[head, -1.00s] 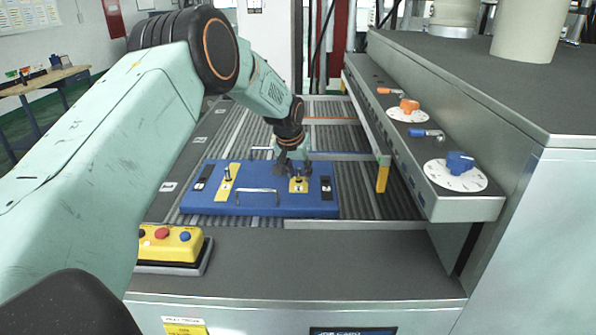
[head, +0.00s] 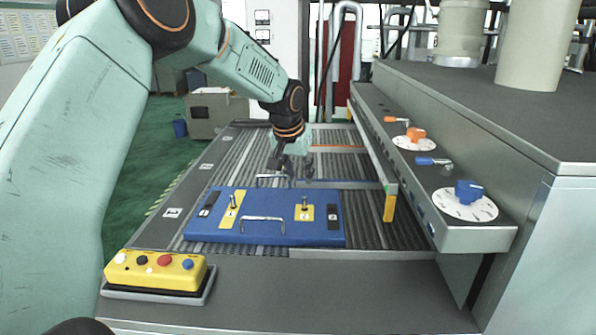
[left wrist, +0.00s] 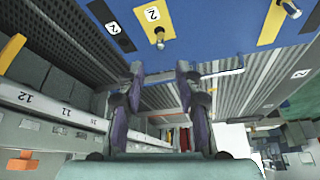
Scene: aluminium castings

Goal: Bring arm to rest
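My left arm comes in from the left in the head view, and its gripper (head: 292,165) hangs above the ribbed conveyor bed (head: 225,158), just behind the blue plate (head: 190,235). In the left wrist view the two fingers (left wrist: 160,72) are spread apart with nothing between them. The blue plate carries a metal handle, two yellow strips and an upright pin on each strip. The pin on the right yellow strip (head: 304,213) stands clear of the gripper. My right gripper is not in view.
A yellow button box (head: 155,270) sits at the front left corner. On the right, a grey ledge carries an orange knob (head: 415,134) and a blue knob (head: 468,190) on white dials, with small levers.

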